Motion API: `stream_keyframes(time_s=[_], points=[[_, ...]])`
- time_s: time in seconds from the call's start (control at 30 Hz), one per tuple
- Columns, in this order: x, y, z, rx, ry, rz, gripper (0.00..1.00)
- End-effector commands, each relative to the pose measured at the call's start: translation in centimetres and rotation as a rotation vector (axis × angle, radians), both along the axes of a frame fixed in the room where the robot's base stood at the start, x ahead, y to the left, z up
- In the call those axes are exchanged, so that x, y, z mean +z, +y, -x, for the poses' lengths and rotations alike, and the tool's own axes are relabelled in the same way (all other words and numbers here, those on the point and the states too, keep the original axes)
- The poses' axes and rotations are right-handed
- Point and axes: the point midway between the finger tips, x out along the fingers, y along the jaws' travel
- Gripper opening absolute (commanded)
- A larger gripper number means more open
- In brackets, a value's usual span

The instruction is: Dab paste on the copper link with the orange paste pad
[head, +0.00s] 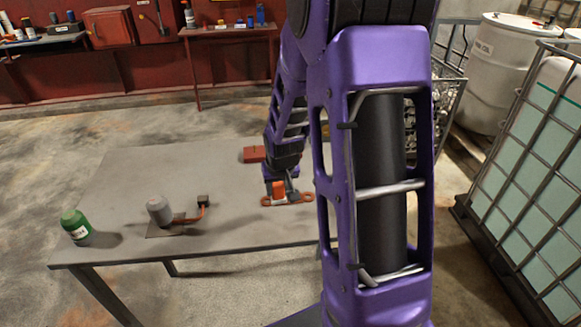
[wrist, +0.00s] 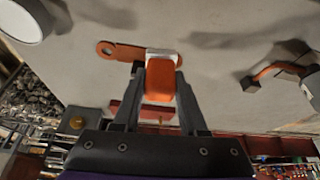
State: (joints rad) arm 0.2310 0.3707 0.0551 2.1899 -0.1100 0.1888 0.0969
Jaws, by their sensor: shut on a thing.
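My gripper (head: 280,186) is shut on the orange paste pad (wrist: 160,76), a small orange block with a pale rim at its far end. In the wrist view my gripper (wrist: 160,82) has one dark finger on each side of the pad. In the head view the link (head: 301,198) shows on both sides of the gripper. I cannot tell whether the pad touches it.
The grey table (head: 130,180) also holds a green-topped bottle (head: 75,226), a grey cylinder (head: 158,209) beside a bent copper pipe (head: 200,211), and a red block (head: 253,154). A white round object (wrist: 22,18) shows in the wrist view. The table's left-back area is clear.

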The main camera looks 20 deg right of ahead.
Motion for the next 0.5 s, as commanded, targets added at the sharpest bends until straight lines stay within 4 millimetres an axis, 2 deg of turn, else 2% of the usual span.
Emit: stream_keyframes(time_s=[0.03, 0.1, 0.2, 0.37, 0.5], points=[[0.7, -1.9, -0.6, -0.035, -0.003, 0.000, 0.00], [1.4, -3.7, -1.0, -0.066, -0.002, -0.001, 0.00], [2.0, -5.3, -1.4, -0.096, -0.001, -0.004, 0.00], [1.5, -5.8, -1.5, -0.105, 0.001, -0.005, 0.00], [0.1, -5.8, -1.4, -0.103, 0.003, -0.004, 0.00]])
